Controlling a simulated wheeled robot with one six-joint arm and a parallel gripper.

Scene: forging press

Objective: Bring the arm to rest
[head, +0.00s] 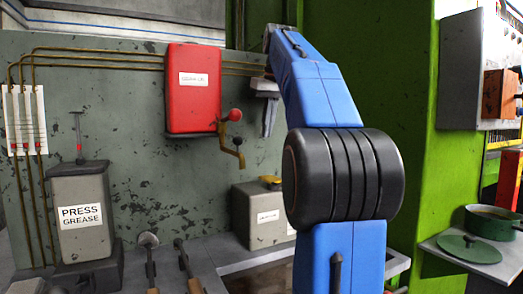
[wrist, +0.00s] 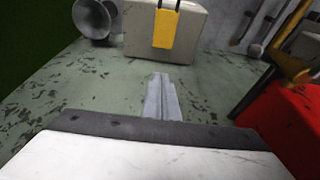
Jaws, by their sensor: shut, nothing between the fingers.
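My gripper (head: 268,130) hangs fingers down in front of the green-grey panel, just right of the red box (head: 193,88). Its grey fingers are together with nothing between them. In the wrist view my gripper (wrist: 161,80) also shows as one closed grey pair. My blue arm with a black joint rises in the right half of the head view and bends over to the left at the top. It hides part of the panel and bench behind it.
A crank handle (head: 232,145) sticks out below the red box, near my gripper. A pale container (head: 262,214) stands below. A press grease can (head: 80,215) is at left. A green pot (head: 493,222) and its lid (head: 469,249) sit on a shelf at right.

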